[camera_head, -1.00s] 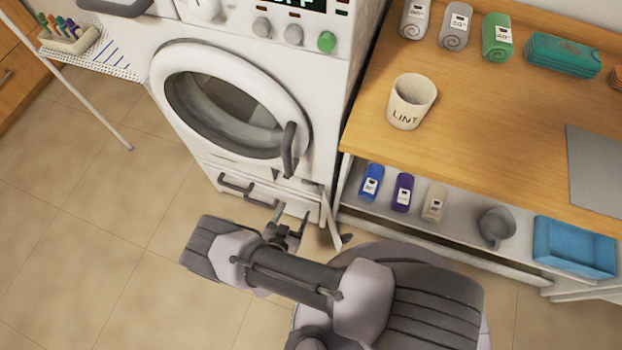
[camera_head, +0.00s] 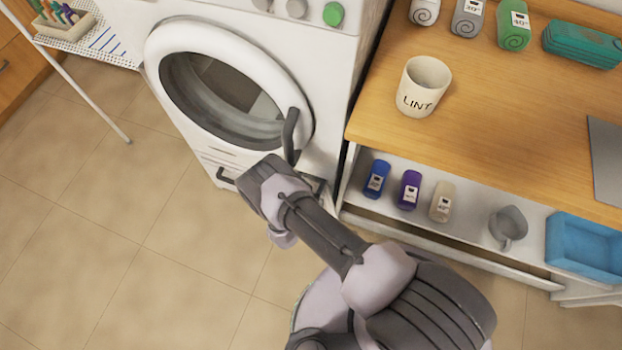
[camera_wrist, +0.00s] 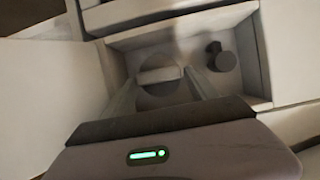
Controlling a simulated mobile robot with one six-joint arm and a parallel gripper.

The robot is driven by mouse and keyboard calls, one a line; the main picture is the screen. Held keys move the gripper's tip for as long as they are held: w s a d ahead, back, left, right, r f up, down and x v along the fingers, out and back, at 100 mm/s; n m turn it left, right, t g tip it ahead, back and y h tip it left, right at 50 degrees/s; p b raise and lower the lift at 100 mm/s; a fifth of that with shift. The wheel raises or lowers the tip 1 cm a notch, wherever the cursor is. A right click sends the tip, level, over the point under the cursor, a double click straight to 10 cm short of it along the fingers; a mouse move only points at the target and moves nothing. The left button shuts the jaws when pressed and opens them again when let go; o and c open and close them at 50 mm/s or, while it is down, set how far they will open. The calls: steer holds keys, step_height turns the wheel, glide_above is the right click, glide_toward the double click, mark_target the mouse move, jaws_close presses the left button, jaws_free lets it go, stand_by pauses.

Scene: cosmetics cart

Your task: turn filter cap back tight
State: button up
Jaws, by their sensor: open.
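In the wrist view, the filter cap (camera_wrist: 160,87) is a round grey disc with a pale raised grip bar across it. It sits inside an open recess (camera_wrist: 120,42) in the machine's lower front. My gripper (camera_wrist: 159,78) is open, its two fingers reaching into the recess, one to each side of the cap's bar. I cannot tell whether they touch it. In the head view, my wrist and arm hide the gripper, the cap and most of the recess below the washing machine (camera_head: 330,95).
A dark round knob or plug (camera_wrist: 221,57) sits in the recess, right of the cap. A flat pale panel (camera_wrist: 48,90) stands left of the recess. The wooden table (camera_head: 490,125) with a LINT cup (camera_head: 424,88) and a lower shelf with bottles (camera_head: 410,188) are to the right.

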steer(key=c, duration=1)
steer(key=shift+d+r+m+p, duration=0.15)
steer(key=shift+m+p, duration=0.15)
steer(key=shift+p, duration=0.25)
steer(key=shift+c, duration=0.3)
steer(key=shift+y, duration=0.3)
steer(key=o, duration=1.1)
steer(key=shift+c, duration=0.2)
